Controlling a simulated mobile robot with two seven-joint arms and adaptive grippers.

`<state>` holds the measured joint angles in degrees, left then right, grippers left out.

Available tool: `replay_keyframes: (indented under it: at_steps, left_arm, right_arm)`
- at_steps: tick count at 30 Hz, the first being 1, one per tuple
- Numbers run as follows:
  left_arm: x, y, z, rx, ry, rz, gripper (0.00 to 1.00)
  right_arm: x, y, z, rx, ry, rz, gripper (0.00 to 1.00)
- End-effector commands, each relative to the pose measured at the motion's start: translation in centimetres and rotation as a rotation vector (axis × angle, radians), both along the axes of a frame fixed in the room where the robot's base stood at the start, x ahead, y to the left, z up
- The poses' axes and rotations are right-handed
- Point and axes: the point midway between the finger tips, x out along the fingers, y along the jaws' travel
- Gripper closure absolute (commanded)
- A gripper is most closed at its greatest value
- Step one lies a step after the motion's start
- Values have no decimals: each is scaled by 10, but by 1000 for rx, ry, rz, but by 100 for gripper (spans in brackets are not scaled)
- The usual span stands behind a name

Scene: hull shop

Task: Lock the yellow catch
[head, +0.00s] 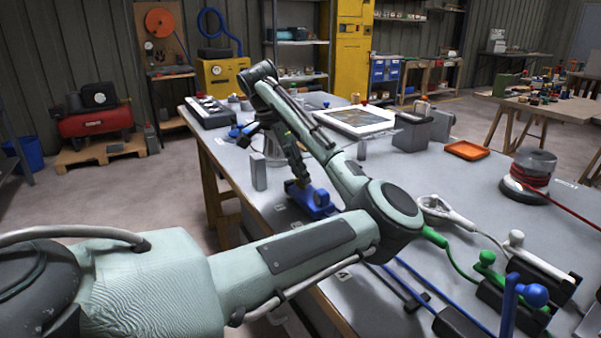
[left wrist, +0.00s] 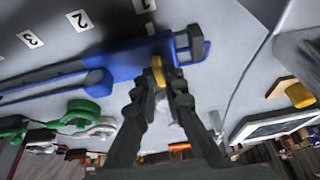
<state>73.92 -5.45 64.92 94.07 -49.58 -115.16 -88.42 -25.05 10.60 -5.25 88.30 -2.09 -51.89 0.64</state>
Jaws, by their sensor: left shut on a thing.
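The yellow catch (left wrist: 158,70) sits on a blue fitting (left wrist: 135,62) that lies on the grey table. A blue cable runs from this fitting to the left in the left wrist view. My left gripper (left wrist: 160,80) reaches the catch with its dark fingertips on both sides of it, shut on it. In the head view my left gripper (head: 300,178) points down at the blue fitting (head: 318,204); the catch is mostly hidden there by the fingers. I cannot tell the catch's exact angle. My right gripper is not in view.
Number tags lie beside the fitting, such as tag 2 (left wrist: 80,20). Green (head: 488,258) and white (head: 516,240) connectors with cables lie at the right.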

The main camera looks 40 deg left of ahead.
Motion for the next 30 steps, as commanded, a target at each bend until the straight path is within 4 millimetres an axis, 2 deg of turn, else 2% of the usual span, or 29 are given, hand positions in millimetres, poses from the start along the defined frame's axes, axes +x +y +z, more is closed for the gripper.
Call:
replay_keyframes:
  at_steps: [6, 7, 11, 12, 22, 26, 30]
  left_arm:
    - [0, 0, 1, 2, -2, -1, 100]
    - [0, 0, 1, 2, -2, -1, 86]
    - [0, 0, 1, 1, 0, -1, 70]
    - [0, 0, 0, 1, 0, -1, 69]
    - [-1, 1, 5, 1, -2, 2, 69]
    - [-6, 2, 22, 1, -6, 2, 69]
    - [-17, 5, 49, -1, -8, 2, 69]
  right_arm:
    - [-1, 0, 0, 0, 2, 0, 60]
    - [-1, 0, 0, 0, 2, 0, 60]
    - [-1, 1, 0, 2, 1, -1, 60]
    - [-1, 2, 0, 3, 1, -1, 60]
    - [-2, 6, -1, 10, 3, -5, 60]
    - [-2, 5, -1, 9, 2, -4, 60]
    - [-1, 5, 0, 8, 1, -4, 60]
